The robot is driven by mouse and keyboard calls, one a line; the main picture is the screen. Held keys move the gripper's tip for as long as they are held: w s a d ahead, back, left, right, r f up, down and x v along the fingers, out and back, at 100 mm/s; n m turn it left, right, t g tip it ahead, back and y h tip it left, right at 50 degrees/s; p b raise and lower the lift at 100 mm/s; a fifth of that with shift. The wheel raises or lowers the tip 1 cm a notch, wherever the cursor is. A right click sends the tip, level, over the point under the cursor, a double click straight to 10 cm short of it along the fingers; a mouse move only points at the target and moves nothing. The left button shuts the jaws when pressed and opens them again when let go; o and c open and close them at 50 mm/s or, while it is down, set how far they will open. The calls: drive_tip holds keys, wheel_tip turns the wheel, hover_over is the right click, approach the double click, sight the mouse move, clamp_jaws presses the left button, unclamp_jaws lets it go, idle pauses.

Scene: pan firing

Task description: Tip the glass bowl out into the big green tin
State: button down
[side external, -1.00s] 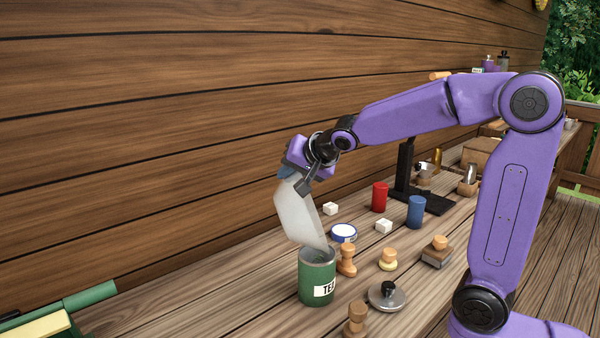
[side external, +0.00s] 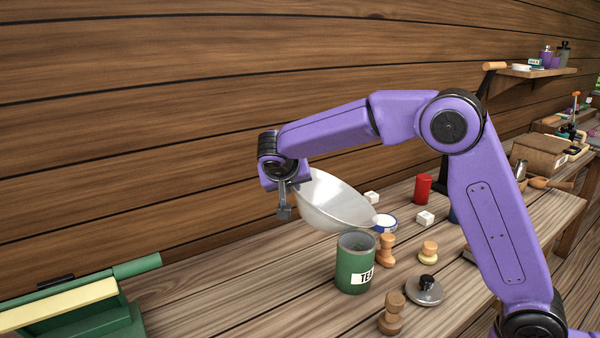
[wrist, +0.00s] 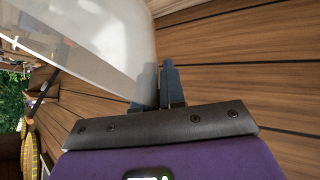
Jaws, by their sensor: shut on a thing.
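The glass bowl (side external: 335,203) is pale and see-through, tilted with its lower side to the right, over the open mouth of the green tin. It also fills the upper left of the wrist view (wrist: 90,35). My gripper (side external: 290,195) is shut on the bowl's left edge, above and left of the tin; its fingers also show in the wrist view (wrist: 160,92). The green tin (side external: 350,275), with a white label, stands upright on the bench. I cannot tell what is left in the bowl or what lies in the tin.
Wooden stamps stand close right of the tin (side external: 387,250) and in front (side external: 391,315). A lidded grey dish (side external: 425,291), a blue-rimmed white tub (side external: 385,222), white cubes (side external: 425,218) and a red cup (side external: 423,189) are further right. A green case (side external: 85,310) lies left; bench between is clear.

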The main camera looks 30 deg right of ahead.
drive_tip(key=shift+a+f+n+g+h, duration=0.65)
drive_tip(key=shift+f+n+h, duration=0.9)
drive_tip(key=shift+f, duration=1.85)
drive_tip(key=shift+m+h, duration=0.35)
drive_tip(key=shift+m, duration=0.1)
drive_tip(key=shift+w+d+r, duration=0.1)
drive_tip(key=shift+w+r, duration=0.05)
drive_tip(key=shift+r, duration=1.15)
drive_tip(key=shift+w+r, duration=0.15)
drive_tip(key=shift+r, duration=1.15)
drive_tip(key=shift+d, duration=0.1)
